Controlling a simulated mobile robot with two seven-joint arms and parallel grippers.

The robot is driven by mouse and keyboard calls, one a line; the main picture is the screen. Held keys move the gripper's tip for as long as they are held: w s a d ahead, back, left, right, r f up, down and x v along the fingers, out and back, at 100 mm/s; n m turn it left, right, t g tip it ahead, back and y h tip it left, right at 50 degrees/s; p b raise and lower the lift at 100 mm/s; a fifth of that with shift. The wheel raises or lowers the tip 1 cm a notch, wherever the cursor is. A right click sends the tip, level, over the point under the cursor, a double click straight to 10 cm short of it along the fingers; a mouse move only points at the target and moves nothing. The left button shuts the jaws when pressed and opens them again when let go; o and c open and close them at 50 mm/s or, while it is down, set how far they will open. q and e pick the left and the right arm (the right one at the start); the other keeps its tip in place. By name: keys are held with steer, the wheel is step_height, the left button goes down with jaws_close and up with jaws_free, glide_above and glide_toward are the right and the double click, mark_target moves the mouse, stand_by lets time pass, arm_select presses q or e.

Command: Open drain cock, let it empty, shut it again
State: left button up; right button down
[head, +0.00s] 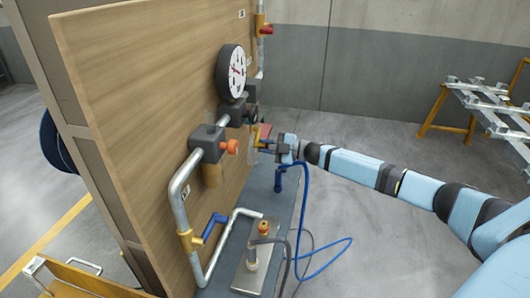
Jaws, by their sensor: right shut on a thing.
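My right gripper (265,146) reaches in from the right, at the far part of the board, below the round gauge. It is shut on a small part at a yellow fitting, which seems to be the drain cock (256,141); the jaws hide most of it. I cannot tell how far its handle is turned, and no flow of liquid shows. A blue hose (305,215) runs near and below the gripper. My left gripper is not in view.
The wooden board (130,100) carries a gauge (231,72), an orange-knobbed valve (229,147), a blue-handled valve (213,223) and a red-handled valve (266,30). A metal plate (257,273) with fittings lies below. Open floor (390,245) is on the right, with a trestle rack (490,105) beyond.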

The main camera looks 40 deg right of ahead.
arm_select(q)
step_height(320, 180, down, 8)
steer(key=b, duration=0.9)
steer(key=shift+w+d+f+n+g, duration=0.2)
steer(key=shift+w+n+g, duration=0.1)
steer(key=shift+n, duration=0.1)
arm_select(e)
steer(key=shift+w+d+f+n, duration=0.25)
steer(key=shift+w+d+n, duration=0.2)
steer(key=shift+n, duration=1.1)
steer(key=shift+w+d+f+n, duration=0.3)
steer(key=shift+d+n, duration=0.2)
steer(key=shift+n, duration=1)
steer(key=shift+w+d+f+n, duration=0.25)
steer(key=shift+w+d+n, duration=0.2)
steer(key=shift+n, duration=1.1)
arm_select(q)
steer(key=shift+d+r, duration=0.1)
arm_select(e)
steer(key=shift+r, duration=0.1)
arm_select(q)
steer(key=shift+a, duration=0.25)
arm_select(e)
steer(key=c, duration=1.1)
jaws_free()
steer(key=shift+o, duration=0.2)
steer(key=shift+s+d, duration=0.1)
